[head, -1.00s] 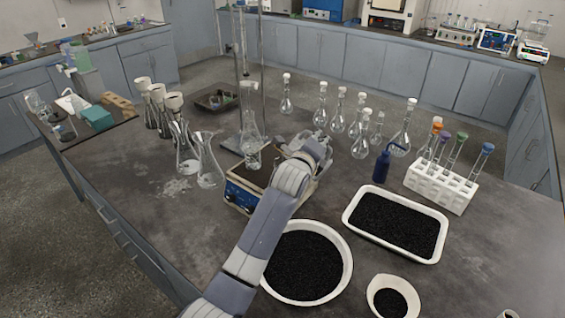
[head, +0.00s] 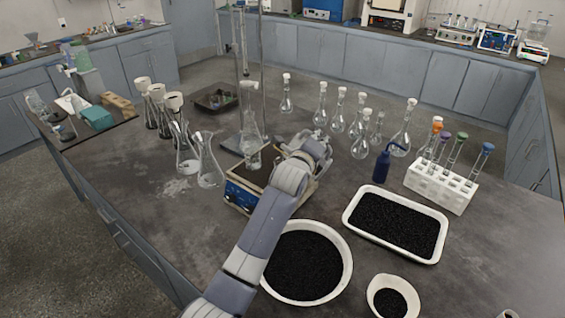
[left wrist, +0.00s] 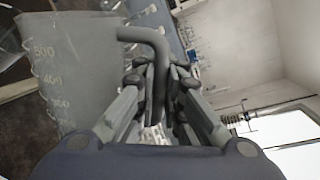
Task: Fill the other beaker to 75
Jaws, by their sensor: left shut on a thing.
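My left arm reaches up from the bottom of the head view, and its gripper (head: 312,148) is over the right side of a blue-fronted device (head: 240,193). In the left wrist view the gripper (left wrist: 160,85) is shut on a dark bent handle (left wrist: 150,36). The handle seems to join a graduated clear vessel (left wrist: 75,75) marked 500 and 400, left of the fingers. Its liquid level cannot be told. In the head view a clear beaker-like vessel (head: 253,158) is just left of the gripper. Another clear vessel (head: 209,170) stands left of the device. My right gripper is not in view.
Conical flasks (head: 186,158) stand at the left and several round flasks (head: 360,147) behind. A blue bottle (head: 381,168) and a test-tube rack (head: 440,187) stand right. A round bowl (head: 346,270) and a tray (head: 437,252) of black grains are in front. The table's front left is clear.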

